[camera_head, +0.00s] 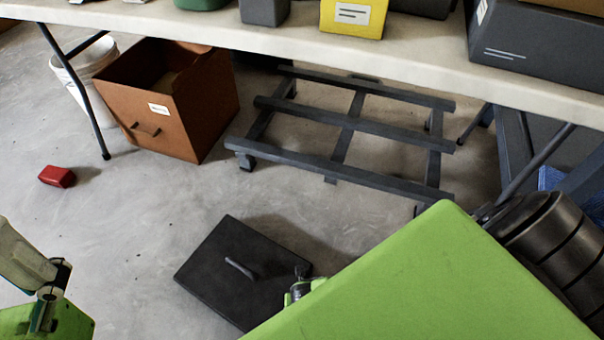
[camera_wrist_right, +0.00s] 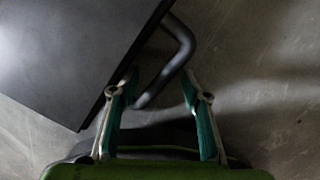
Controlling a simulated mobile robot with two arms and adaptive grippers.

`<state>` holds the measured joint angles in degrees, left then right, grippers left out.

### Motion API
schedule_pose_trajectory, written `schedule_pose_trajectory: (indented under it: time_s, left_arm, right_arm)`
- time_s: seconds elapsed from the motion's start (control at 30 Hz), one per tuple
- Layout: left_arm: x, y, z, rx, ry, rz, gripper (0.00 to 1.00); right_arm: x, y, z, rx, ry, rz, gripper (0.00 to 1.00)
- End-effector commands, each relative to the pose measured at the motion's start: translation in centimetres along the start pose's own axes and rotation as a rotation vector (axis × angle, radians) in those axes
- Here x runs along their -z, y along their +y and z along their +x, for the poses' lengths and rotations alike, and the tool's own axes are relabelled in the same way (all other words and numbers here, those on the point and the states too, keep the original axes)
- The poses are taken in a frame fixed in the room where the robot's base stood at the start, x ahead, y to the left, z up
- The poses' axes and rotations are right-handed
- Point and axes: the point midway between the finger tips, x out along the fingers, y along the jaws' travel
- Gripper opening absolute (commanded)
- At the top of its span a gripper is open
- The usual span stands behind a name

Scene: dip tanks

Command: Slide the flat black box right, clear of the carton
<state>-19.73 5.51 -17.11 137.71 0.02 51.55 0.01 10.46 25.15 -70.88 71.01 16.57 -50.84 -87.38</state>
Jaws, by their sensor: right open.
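The flat black box (camera_head: 222,272) lies on the floor, with a short bar on its top. Bare floor shows between it and the brown carton (camera_head: 178,122), which stands under the table. My right gripper (camera_head: 298,285) is at the box's right corner, mostly hidden by my green arm. In the right wrist view the box (camera_wrist_right: 70,55) fills the upper left. A bent dark handle (camera_wrist_right: 181,45) at its edge runs between the open fingers of my right gripper (camera_wrist_right: 160,82). Part of my left gripper (camera_head: 48,290) shows at lower left; its fingertips are unclear.
A dark slatted frame (camera_head: 352,125) stands low under the table (camera_head: 280,48), behind the box. A white bucket (camera_head: 85,68) is beside the carton. A small red block (camera_head: 57,176) lies on the floor at left. Open floor lies left of the box.

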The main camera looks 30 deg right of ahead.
Motion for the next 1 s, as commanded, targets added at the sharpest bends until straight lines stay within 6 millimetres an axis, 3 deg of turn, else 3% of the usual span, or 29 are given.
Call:
schedule_pose_trajectory:
  time_s: [0.03,0.27,0.7,1.0]
  left_arm:
    - [0.0,0.0,0.1,0.0,-0.003,0.0,1.0]
    - [-0.1,0.1,0.0,-0.001,-0.007,-0.001,1.0]
    - [-0.2,0.1,0.0,-0.002,-0.01,-0.002,1.0]
    - [-0.2,0.1,-0.1,-0.002,-0.01,-0.002,1.0]
  right_arm:
    - [7.0,-2.0,0.1,0.03,0.098,-0.03,0.44]
    - [5.6,-1.5,-2.7,0.021,0.08,-0.025,0.44]
    - [1.9,0.0,-10.3,-0.001,0.034,-0.009,0.44]
    - [0.6,0.2,-11.9,-0.004,0.015,-0.003,0.44]
